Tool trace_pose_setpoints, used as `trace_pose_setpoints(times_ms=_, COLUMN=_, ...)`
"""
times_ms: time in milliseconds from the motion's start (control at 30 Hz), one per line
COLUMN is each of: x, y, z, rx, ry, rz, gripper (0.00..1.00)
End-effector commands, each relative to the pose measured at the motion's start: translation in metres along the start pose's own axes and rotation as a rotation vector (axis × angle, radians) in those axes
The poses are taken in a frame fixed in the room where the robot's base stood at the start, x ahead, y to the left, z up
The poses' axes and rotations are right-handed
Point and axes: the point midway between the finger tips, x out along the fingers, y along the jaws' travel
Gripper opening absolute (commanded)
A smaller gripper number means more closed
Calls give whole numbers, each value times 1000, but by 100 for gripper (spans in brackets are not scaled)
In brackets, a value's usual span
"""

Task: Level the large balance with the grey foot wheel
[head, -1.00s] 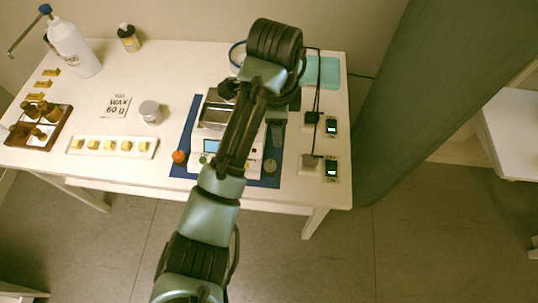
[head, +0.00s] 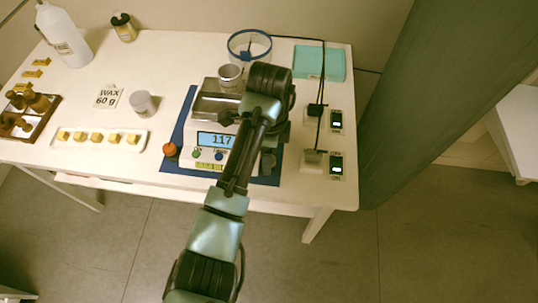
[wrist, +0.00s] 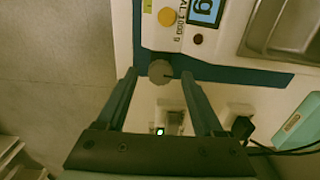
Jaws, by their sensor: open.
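The large balance (head: 185,157) stands on a blue mat (head: 180,133), with a metal pan and a lit display (head: 213,140) that seems to read 117. An orange foot wheel (head: 170,149) shows at its front left corner. In the wrist view the grey foot wheel (wrist: 160,71) sticks out from the balance's edge. My gripper (wrist: 158,76) is open, with one fingertip on each side of that wheel; I cannot tell whether they touch it.
Right of the balance are two small lit switch boxes (head: 336,166) with black cables, and a teal block (head: 319,63) behind. A metal cup (head: 230,77) and a blue ring (head: 249,45) are at the back. A white tray of wax cubes (head: 98,139) lies left.

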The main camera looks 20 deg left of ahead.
Motion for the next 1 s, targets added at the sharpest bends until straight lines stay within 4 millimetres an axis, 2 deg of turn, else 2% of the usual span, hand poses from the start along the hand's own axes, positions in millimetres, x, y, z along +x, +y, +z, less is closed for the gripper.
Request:
trace_pose_setpoints(times_ms=100, x=7, y=0, z=0, rx=-1, ry=0, rz=1, gripper=69)
trace_pose_setpoints(times_ms=367, x=8, y=0, z=0, rx=-1, ry=0, rz=0, gripper=69)
trace_pose_setpoints(times_ms=467, x=8, y=0, z=0, rx=-1, ry=0, rz=0, gripper=55)
trace_pose_setpoints(times_ms=767, x=8, y=0, z=0, rx=-1, ry=0, rz=0, gripper=1)
trace_pose_setpoints(times_ms=1000, x=7, y=0, z=0, rx=-5, ry=0, rz=1, gripper=0)
